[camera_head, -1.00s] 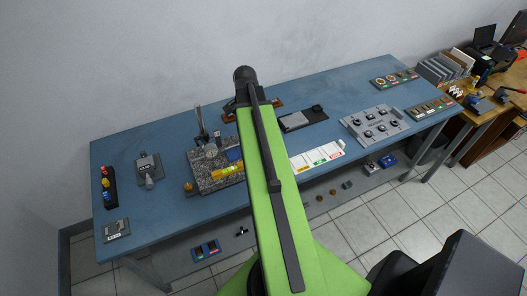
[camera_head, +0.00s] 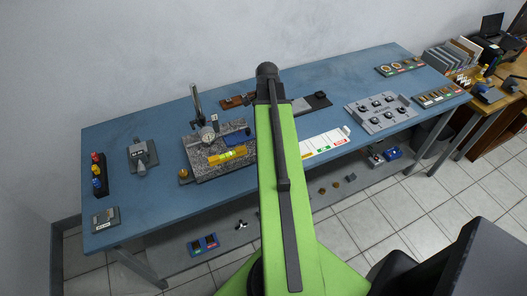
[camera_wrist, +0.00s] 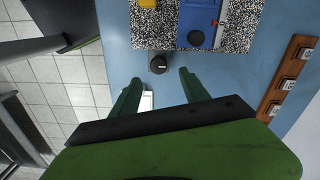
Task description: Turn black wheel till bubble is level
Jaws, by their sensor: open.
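A black wheel (camera_wrist: 158,64) with a small white mark shows in the wrist view, just off the edge of the speckled granite plate (camera_wrist: 160,32). My gripper (camera_wrist: 160,77) is open, its green fingertips either side of and slightly short of the wheel; I see no contact. In the head view the granite plate (camera_head: 199,168) carries a yellow level (camera_head: 227,156); the bubble's position is too small to tell. I cannot make out the black wheel in the head view, where my green arm covers part of the bench. My gripper is hidden there too.
A blue block (camera_wrist: 205,12) with a dark round knob sits on the plate. A dial gauge stand (camera_head: 197,105) rises behind it. A brass knob (camera_head: 184,174) is at the plate's left front. A wooden rack (camera_wrist: 287,78) lies right in the wrist view. Bare blue bench surrounds the wheel.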

